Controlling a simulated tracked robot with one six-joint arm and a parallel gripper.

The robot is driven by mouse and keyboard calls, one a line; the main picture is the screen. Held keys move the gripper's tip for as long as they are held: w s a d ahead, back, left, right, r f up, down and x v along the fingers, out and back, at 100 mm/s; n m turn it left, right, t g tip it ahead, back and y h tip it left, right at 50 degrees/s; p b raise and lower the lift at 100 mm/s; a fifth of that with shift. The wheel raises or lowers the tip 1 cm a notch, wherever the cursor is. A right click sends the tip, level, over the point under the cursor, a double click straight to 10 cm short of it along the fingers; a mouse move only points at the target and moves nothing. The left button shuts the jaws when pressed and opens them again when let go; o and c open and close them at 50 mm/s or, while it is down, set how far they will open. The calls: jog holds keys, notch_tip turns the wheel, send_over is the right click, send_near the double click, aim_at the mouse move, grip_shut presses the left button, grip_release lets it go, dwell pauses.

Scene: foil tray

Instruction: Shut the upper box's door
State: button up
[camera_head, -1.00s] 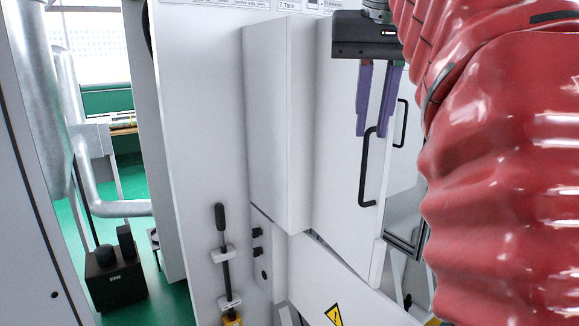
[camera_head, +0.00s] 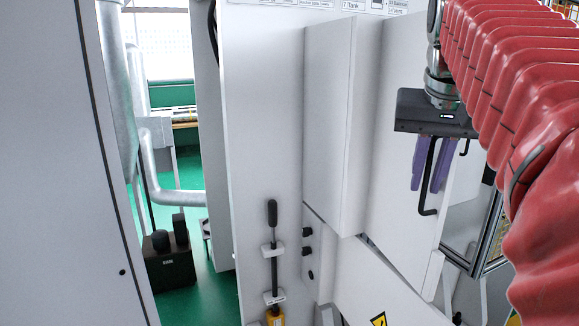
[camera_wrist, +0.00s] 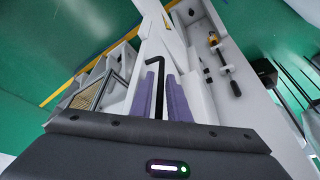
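The upper box (camera_head: 333,120) is a tall white box on a white upright panel. Its white door (camera_head: 393,160) stands open, angled out to the right, with a black bar handle (camera_head: 430,205) on its face. My gripper (camera_head: 428,189) hangs down at the handle with two purple fingers. In the wrist view the handle (camera_wrist: 158,75) runs between the fingers (camera_wrist: 160,97), which stand apart on either side. Whether either finger touches the handle cannot be told. My gripper's body hides the door's upper right part.
A white flap with a yellow warning sign (camera_head: 379,319) slants out below the box. A black lever (camera_head: 273,240) is on the panel to the left. A metal-framed unit (camera_head: 478,235) stands right of the door. Green floor (camera_head: 190,177) shows at the left.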

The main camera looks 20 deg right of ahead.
grip_shut()
dwell(1.4)
